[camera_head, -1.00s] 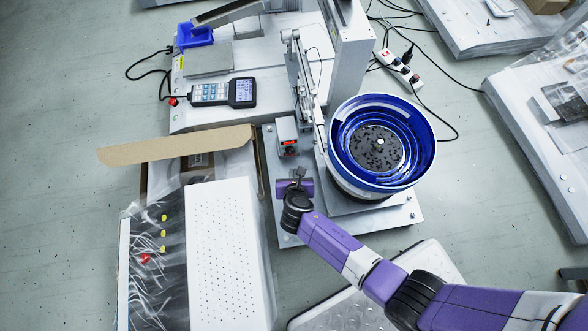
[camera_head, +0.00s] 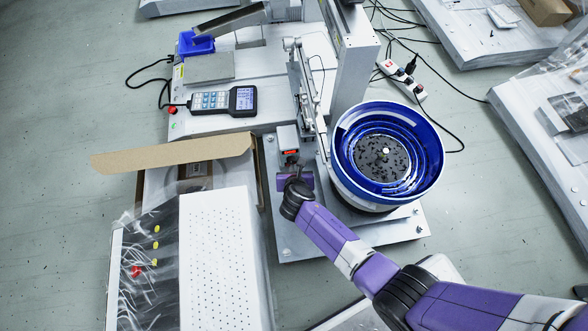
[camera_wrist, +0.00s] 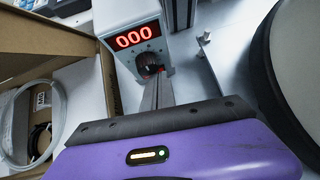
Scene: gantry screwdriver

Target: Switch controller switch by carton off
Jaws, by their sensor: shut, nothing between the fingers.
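The controller (camera_head: 288,138) is a small grey box with a red display, standing beside the open carton (camera_head: 175,152). In the wrist view the controller (camera_wrist: 128,14) shows a red "000" display (camera_wrist: 134,37) with a dark round knob (camera_wrist: 149,62) below it. A bit of red shows at the lower edge of its front, by my fingertips. My gripper (camera_wrist: 156,78) is shut and empty, its fingers pointing at the controller's lower front. Whether the tips touch the controller or are just short of it cannot be told. In the head view my gripper's purple body (camera_head: 287,180) hides the fingers.
A blue bowl feeder (camera_head: 431,180) stands right of the controller. A metal post and rail (camera_head: 305,90) rise behind it. The carton's raised cardboard flap (camera_head: 172,153) is close on the left. A keypad unit (camera_head: 224,100) and a power strip (camera_head: 400,78) lie further back.

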